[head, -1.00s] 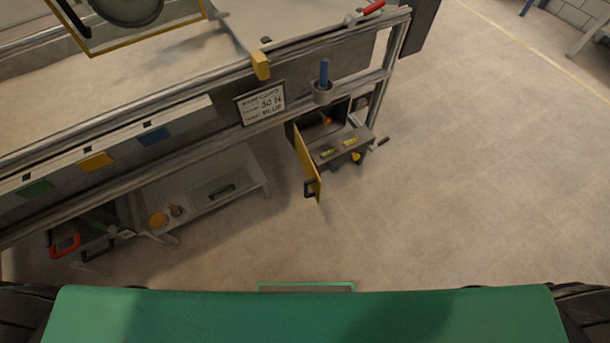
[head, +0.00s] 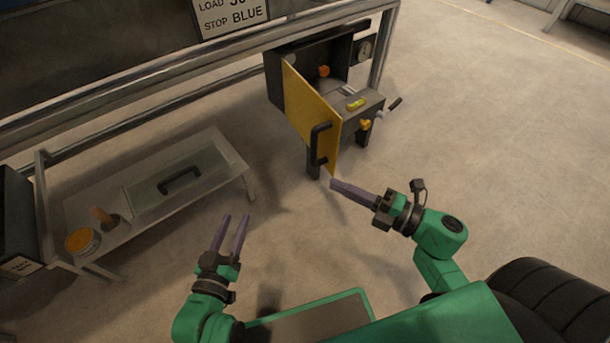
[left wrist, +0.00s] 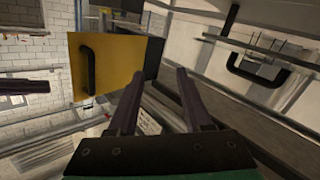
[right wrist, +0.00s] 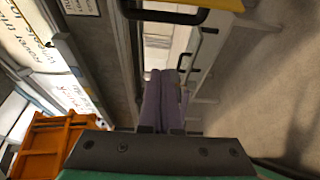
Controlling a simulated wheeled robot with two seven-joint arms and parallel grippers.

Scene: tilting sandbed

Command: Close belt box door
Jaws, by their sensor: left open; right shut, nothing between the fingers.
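The belt box (head: 357,100) is a dark box under the frame's right end, with an orange knob (head: 323,71) inside. Its yellow door (head: 308,108) stands open, swung out toward me, with a black handle (head: 319,142) on its outer face. My left gripper (head: 235,232) is open and empty, left of and below the door. The left wrist view shows the door (left wrist: 118,62) and handle (left wrist: 88,67) ahead, beyond the fingers. My right gripper (head: 333,186) is shut and empty, just below the door's lower corner. The right wrist view shows a black handle (right wrist: 168,14) past the fingertips.
A low shelf (head: 235,160) at left carries a lidded panel with a black handle (head: 180,180), and an orange-topped tin (head: 82,240). A gauge (head: 364,48) and a crank (head: 395,104) are at the box's right.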

